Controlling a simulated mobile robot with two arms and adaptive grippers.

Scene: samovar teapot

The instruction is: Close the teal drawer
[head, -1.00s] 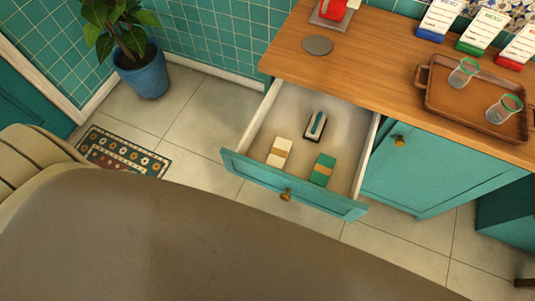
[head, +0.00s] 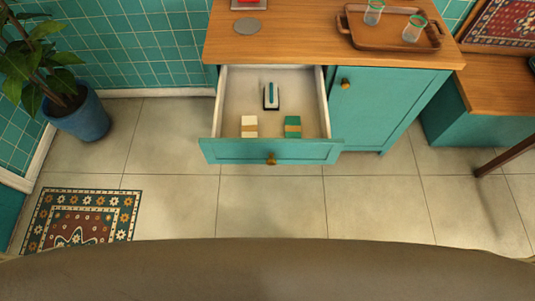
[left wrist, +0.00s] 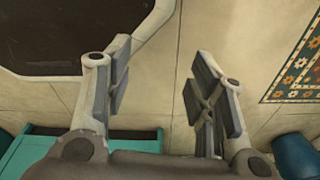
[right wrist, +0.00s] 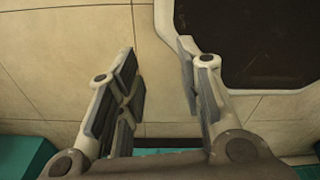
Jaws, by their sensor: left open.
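The teal drawer (head: 215,151) is pulled well out of the wooden-topped cabinet (head: 385,105) in the head view. Its front has a round brass knob (head: 271,158). Inside lie a cream packet (head: 249,126), a green packet (head: 292,127) and a small dark item with a teal top (head: 271,96). My left gripper (left wrist: 158,85) is open and empty in the left wrist view, above the floor, with a teal surface (left wrist: 90,150) below it in the picture. My right gripper (right wrist: 160,85) is open and empty in the right wrist view. Neither gripper shows in the head view.
A tray (head: 390,38) with two glasses (head: 413,30) and a grey disc (head: 247,26) are on the countertop. A potted plant (head: 82,112) stands at the left, a patterned rug (head: 85,215) before it. A wooden-topped teal bench (head: 485,90) is at the right. Tiled floor before the drawer is clear.

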